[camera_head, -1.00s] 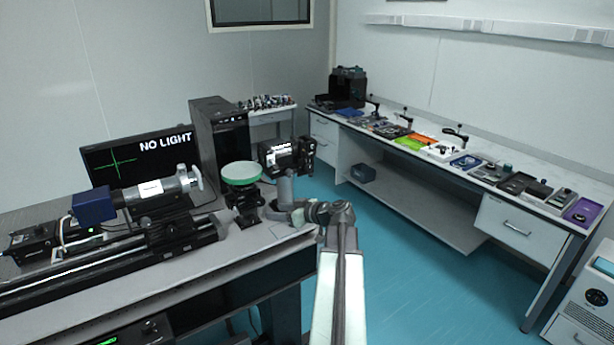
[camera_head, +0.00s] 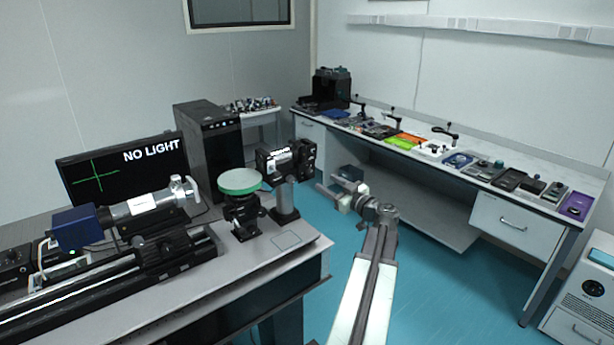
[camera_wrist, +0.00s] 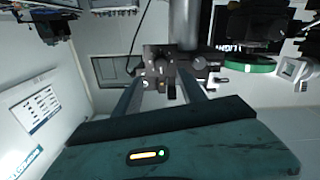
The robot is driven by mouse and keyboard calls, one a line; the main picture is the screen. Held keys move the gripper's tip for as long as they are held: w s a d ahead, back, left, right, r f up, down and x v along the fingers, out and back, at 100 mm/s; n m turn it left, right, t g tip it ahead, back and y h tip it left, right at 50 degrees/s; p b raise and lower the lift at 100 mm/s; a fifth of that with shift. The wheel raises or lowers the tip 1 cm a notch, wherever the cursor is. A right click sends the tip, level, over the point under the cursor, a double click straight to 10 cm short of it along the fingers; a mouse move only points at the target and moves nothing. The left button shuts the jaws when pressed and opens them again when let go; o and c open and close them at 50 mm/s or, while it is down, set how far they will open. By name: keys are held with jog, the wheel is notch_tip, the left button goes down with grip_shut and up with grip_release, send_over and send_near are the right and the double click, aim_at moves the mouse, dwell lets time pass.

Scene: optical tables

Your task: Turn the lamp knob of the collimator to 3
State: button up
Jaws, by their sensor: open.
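A black boxy device with a white label (camera_head: 280,158), which I take for the collimator, sits on a grey post (camera_head: 286,205) at the bench's right end. In the wrist view, which looks upside down, the black device (camera_wrist: 172,68) shows several knobs, one round knob (camera_wrist: 200,65) on the right. Its dial marks are too small to read. My gripper (camera_head: 340,194) is open and empty, right of the bench and apart from the device. In the wrist view its fingers (camera_wrist: 160,88) point toward the device, which appears between and beyond the tips.
A green-rimmed round table (camera_head: 239,182) stands left of the post. Farther left are a silver tube with a blue box (camera_head: 78,228) and a screen reading "NO LIGHT" (camera_head: 125,170). A side bench with tools (camera_head: 470,200) stands right, with open floor between.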

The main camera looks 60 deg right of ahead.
aim_at(312, 174)
jog(key=x, duration=0.8)
jog(key=shift+a, duration=0.1)
grip_shut()
